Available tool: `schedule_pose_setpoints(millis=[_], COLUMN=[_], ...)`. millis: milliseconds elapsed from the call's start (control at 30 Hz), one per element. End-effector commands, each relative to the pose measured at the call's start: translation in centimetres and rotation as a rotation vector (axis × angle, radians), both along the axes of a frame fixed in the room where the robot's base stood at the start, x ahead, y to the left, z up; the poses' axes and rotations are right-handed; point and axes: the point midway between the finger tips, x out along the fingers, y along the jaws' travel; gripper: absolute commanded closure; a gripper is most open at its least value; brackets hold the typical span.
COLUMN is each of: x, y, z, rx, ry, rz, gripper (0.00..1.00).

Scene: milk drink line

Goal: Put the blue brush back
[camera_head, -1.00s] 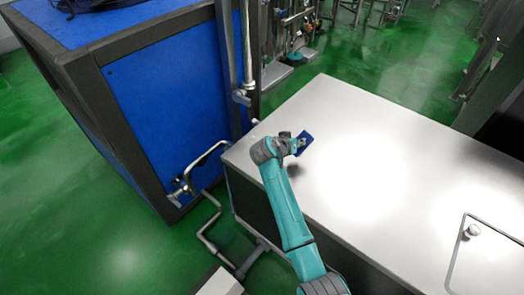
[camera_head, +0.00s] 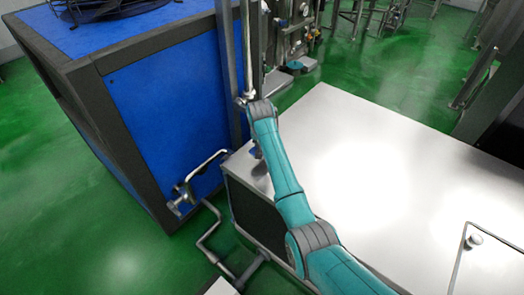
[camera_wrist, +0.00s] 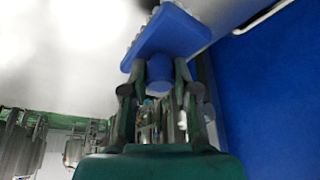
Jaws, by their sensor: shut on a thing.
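The blue brush (camera_wrist: 168,36) shows in the wrist view, with a flat blue block and pale bristles along its far edge. My gripper (camera_wrist: 158,78) is shut on its round blue stub, with one finger on each side. My gripper and the brush are hidden there behind my arm. I cannot tell how far the brush is from any surface.
A big blue cabinet with a dark frame (camera_head: 165,105) stands left of the table. Its blue side fills the right of the wrist view. A bent metal pipe (camera_head: 205,168) and an upright post (camera_head: 246,60) stand between them. The tabletop is mostly clear.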

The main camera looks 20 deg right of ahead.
Motion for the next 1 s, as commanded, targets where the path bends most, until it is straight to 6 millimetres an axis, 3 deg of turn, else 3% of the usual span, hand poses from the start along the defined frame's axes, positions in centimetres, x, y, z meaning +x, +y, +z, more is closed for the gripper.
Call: schedule_pose_setpoints(millis=[400, 767, 800, 867, 1000], x=[0.0, 0.0, 0.0, 0.0, 0.0], y=[0.0, 0.0, 0.0, 0.0, 0.0], z=[-4.0, -4.5, -4.5, -4.5, -4.5], rx=[-0.001, 0.0, 0.0, 0.0, 0.0], ry=[0.0, -0.003, -0.002, -0.002, -0.002], rz=[-0.001, -0.002, -0.001, -0.002, -0.001], gripper=[1.0, 1.0, 0.61, 0.46, 0.46])
